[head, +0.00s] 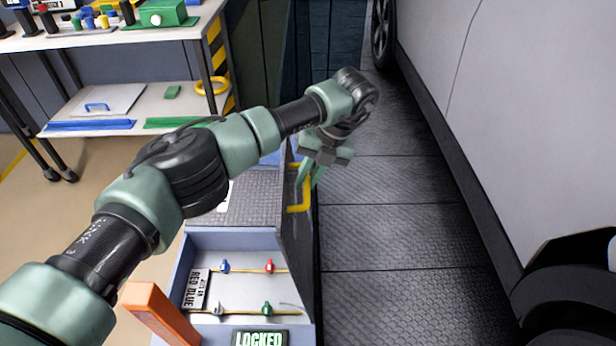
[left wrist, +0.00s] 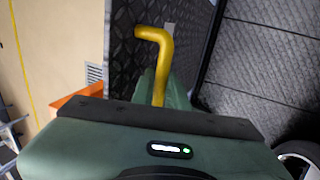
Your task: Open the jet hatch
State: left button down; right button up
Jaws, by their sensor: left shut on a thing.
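The jet hatch (head: 297,235) is a dark diamond-plate panel. It stands steeply raised along the right side of an open blue-grey box (head: 235,241). A bent yellow handle (head: 299,208) is on its outer face. In the left wrist view the handle (left wrist: 152,35) stands out from the plate (left wrist: 127,45). My left gripper (head: 310,176) is shut on the handle, with its green fingers around the bar; the fingertips are partly hidden in the left wrist view. Inside the box are small blue, red, white and green valves (head: 268,266). My right gripper is not in view.
An orange bar (head: 160,314) rises at the box's front left, beside a "LOCKED" display (head: 260,338). A large light-grey vehicle (head: 520,110) stands at right. Dark floor plates (head: 390,235) between are clear. A workbench (head: 130,38) stands at back left.

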pick_arm(q)
jog(key=shift+s+f, duration=0.15)
jog(key=shift+f, duration=0.15)
jog(key=c, duration=1.4)
grip_release()
jog(key=shift+w, duration=0.2)
jog(key=v, duration=0.8)
